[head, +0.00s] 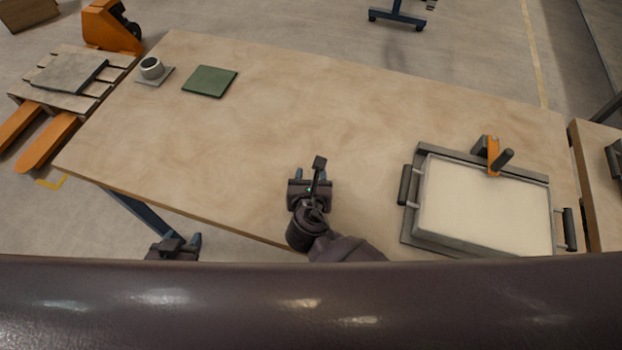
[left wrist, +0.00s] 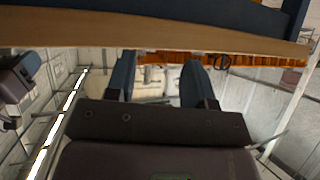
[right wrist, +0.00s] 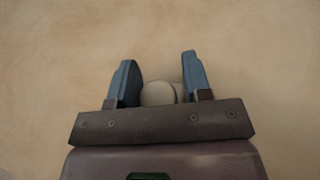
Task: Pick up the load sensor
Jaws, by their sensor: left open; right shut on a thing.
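My right gripper (head: 310,182) is over the near middle of the wooden table. In the right wrist view its fingers (right wrist: 158,75) are on either side of a small pale, round-ended thing, apparently the load sensor (right wrist: 158,94). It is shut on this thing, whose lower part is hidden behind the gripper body. In the head view the held thing is hidden by the gripper. My left gripper (head: 174,245) is open and empty, off the table's near edge. Its spread fingers (left wrist: 158,75) also show in the left wrist view.
A sand-filled tray (head: 409,232) with side handles and an orange clamp (head: 493,155) is at the table's right. A green pad (head: 209,81) and a pale cup-like thing (head: 151,67) on a grey plate are at the far left. The table's middle (head: 300,110) is clear.

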